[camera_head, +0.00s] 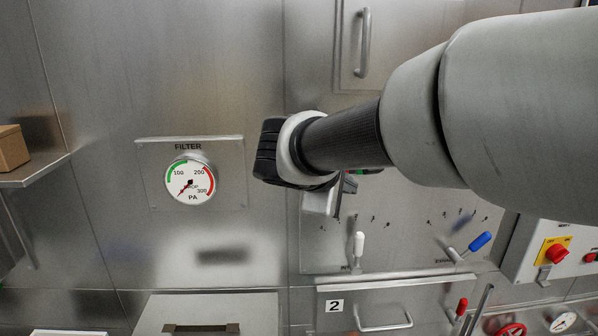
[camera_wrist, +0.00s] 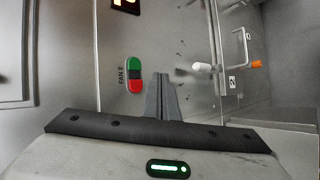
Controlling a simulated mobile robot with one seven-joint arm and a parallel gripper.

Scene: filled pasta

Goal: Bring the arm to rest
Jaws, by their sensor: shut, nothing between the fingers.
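My arm reaches in from the right in the head view and extends leftward in front of the steel wall panel. My gripper (camera_head: 349,184) is at its end, partly hidden behind the wrist. In the wrist view my gripper (camera_wrist: 162,80) shows its two grey fingers together, shut and empty. The fingers point at the panel, beside the green and red FAN 2 button (camera_wrist: 134,75). Whether the fingertips touch the panel I cannot tell. In the head view my wrist covers most of that button.
A FILTER gauge (camera_head: 190,181) is left of my gripper. Below it are a white-knobbed lever (camera_head: 358,246) and a blue-knobbed lever (camera_head: 479,242). A drawer handle (camera_head: 386,327) sits beside label 2. A shelf with a cardboard box (camera_head: 12,149) is far left. A red switch (camera_head: 555,254) is at right.

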